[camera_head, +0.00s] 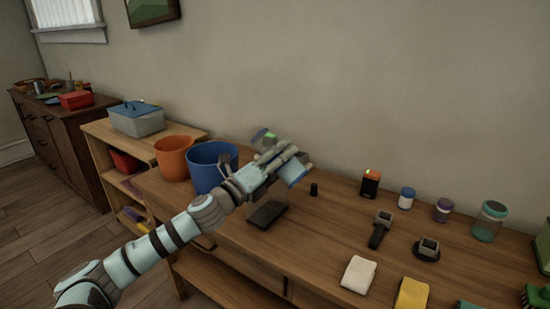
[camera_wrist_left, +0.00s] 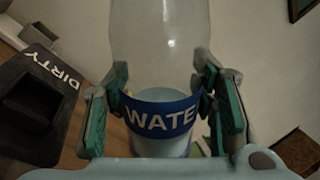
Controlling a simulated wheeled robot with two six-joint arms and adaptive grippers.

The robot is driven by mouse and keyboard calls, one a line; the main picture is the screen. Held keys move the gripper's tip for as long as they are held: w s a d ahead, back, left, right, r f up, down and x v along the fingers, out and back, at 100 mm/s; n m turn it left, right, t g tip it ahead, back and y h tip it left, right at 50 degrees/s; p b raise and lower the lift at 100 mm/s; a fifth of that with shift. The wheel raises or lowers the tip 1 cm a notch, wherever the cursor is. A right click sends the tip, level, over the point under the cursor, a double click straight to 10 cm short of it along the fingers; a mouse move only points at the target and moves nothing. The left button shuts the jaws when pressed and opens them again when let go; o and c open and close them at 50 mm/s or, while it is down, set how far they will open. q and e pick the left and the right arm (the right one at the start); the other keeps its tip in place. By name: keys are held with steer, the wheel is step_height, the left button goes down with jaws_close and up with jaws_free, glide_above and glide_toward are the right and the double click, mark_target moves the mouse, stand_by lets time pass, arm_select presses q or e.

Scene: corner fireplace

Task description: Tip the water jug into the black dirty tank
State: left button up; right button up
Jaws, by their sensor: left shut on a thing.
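My left gripper (camera_head: 291,160) is shut on the water jug (camera_wrist_left: 160,45), a clear bottle with a blue band lettered "WATE…". In the left wrist view the fingers press on both sides of the band. In the head view the arm mostly hides the jug; a blue part (camera_head: 294,173) shows beyond the fingers, and its tilt is hard to tell. The black dirty tank (camera_head: 267,214) sits low on the wooden table, below the gripper and apart from the jug. In the left wrist view the tank (camera_wrist_left: 35,110) is at the left, with "DIRTY" lettered beside it. My right gripper is not in view.
A blue bucket (camera_head: 212,168) and an orange bucket (camera_head: 173,158) stand left of the gripper. A small black cylinder (camera_head: 314,189) is just right. Farther right are an orange-black box (camera_head: 370,183), several jars, and a white cloth (camera_head: 358,274). The table's front edge is near the tank.

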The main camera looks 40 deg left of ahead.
arm_select(q)
steer(key=shift+p, duration=0.35)
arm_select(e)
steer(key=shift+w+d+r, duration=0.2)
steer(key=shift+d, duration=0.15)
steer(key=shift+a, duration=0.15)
arm_select(q)
steer(key=shift+d+f+n, duration=0.1)
steer(key=shift+d+n, duration=0.1)
steer(key=shift+n, duration=0.2)
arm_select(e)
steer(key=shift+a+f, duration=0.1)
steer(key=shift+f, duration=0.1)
arm_select(q)
steer(key=shift+d+n+y+b, duration=0.15)
steer(key=shift+n+y+b, duration=0.15)
steer(key=shift+n, duration=0.2)
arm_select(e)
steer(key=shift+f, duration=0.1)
arm_select(q)
steer(key=shift+f, duration=0.1)
steer(key=shift+d+n, duration=0.1)
steer(key=shift+n, duration=0.4)
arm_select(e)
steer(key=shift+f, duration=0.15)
